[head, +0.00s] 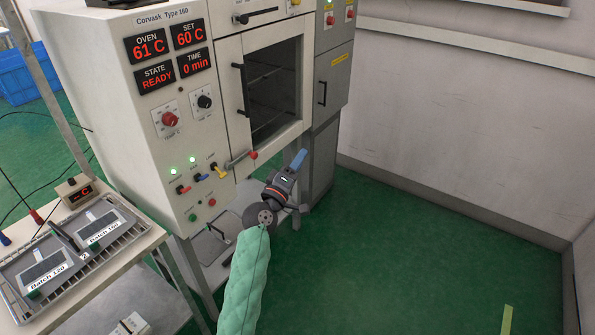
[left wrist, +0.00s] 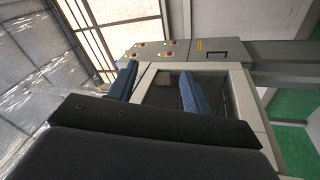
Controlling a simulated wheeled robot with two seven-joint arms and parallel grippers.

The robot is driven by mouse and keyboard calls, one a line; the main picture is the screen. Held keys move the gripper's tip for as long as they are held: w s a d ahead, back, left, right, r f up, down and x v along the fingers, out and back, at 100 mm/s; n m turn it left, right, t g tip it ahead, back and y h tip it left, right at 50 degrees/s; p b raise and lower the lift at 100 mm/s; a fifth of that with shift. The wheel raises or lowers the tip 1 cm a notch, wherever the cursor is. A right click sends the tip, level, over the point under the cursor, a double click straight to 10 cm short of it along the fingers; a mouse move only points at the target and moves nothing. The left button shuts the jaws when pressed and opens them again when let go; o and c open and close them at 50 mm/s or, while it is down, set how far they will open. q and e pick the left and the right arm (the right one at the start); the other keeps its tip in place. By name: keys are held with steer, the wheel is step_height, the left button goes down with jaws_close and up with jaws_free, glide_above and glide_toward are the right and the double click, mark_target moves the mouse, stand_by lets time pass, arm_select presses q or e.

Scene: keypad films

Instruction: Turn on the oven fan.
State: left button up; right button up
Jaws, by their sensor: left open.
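The oven (head: 145,90) is a pale cabinet labelled "Corvask Type 160", with red displays reading OVEN 61 C, SET 60 C, STATE READY and TIME 0 min. My left gripper (head: 296,164) is open and empty, in front of the oven's lower right, apart from the levers. Its blue fingers stand apart in the left wrist view (left wrist: 160,92).
The oven's windowed door (head: 272,85) is shut. Green and red buttons (head: 211,202) are under the levers. A table with a tray (head: 130,226) stands at left. The green floor at right is clear.

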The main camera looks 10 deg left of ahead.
arm_select(q)
steer(key=shift+s+d+f+m+g+h, duration=0.15)
steer(key=shift+s+d+f+m+g, duration=0.1)
steer(key=shift+f+m+g, duration=0.2)
steer(key=shift+s+d+f+m+g+h, duration=0.15)
steer(key=shift+d+f+m+g, duration=0.15)
steer(key=shift+m, duration=0.25)
arm_select(e)
steer(key=shift+a, duration=0.1)
steer(key=shift+s, duration=0.1)
